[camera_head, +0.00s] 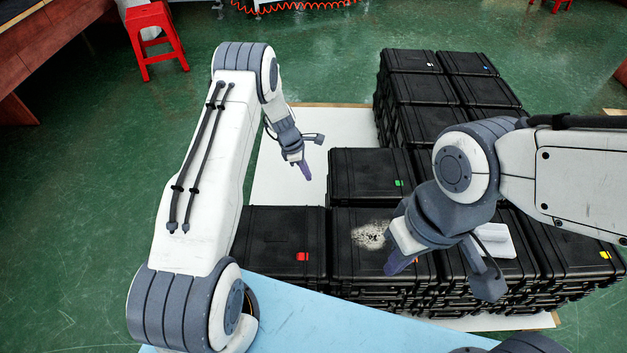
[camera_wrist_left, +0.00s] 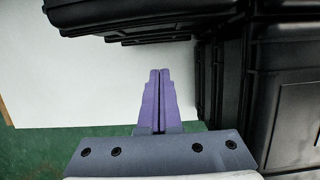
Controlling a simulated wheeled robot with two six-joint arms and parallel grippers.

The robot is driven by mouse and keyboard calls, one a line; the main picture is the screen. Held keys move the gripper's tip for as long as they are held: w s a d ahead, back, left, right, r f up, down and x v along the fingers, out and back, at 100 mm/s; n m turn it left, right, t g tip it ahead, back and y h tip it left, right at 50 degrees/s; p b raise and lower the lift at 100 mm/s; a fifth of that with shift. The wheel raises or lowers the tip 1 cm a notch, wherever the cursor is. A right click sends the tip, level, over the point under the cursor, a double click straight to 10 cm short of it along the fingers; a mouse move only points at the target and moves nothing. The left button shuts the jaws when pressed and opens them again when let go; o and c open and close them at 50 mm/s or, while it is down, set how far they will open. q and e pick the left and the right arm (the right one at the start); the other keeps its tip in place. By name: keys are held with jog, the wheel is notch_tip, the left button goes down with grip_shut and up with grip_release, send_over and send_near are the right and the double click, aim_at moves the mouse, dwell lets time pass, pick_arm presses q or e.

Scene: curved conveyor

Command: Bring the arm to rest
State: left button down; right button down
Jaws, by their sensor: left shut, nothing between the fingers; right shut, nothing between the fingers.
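My left gripper (camera_head: 306,171) hangs over the bare white board, left of the black case with a green tag, and points down. In the left wrist view its purple fingers (camera_wrist_left: 160,100) are pressed together with nothing between them. My right gripper (camera_head: 392,266) is over the front black cases, beside a pale dusty patch on one lid. Its purple finger shows, it holds nothing, and it is shut. Part of it is hidden by its own wrist.
Stacked black cases (camera_head: 370,175) fill the middle and right of the white board (camera_head: 285,185). A case with a red tag (camera_head: 270,240) stands at the front left. A red stool (camera_head: 152,35) stands on the green floor at the back left. The board's left part is bare.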

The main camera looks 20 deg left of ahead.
pick_arm(q)
jog(key=s+d+r+m, duration=0.4)
jog(key=d+r, duration=0.1)
jog(key=r, duration=0.2)
jog(key=s+d+r+m+g, duration=0.1)
jog(key=s+d+r+m, duration=0.4)
jog(key=r, duration=0.3)
jog(key=s+d+r+m, duration=0.3)
jog(key=d+r+m, duration=0.1)
jog(key=d+r, duration=0.25)
jog(key=s+r+m+y, duration=0.1)
jog(key=s+r+m, duration=0.4)
jog(key=s+m, duration=0.5)
jog(key=s+r+m+y, duration=0.1)
jog(key=s+r+m, duration=0.35)
jog(key=s, duration=0.95)
notch_tip(320, 180, up, 21)
jog(key=p, duration=2.1)
jog(key=shift+s+a+f+m, duration=0.15)
jog(key=shift+a+m, duration=0.05)
jog(key=shift+m, duration=0.25)
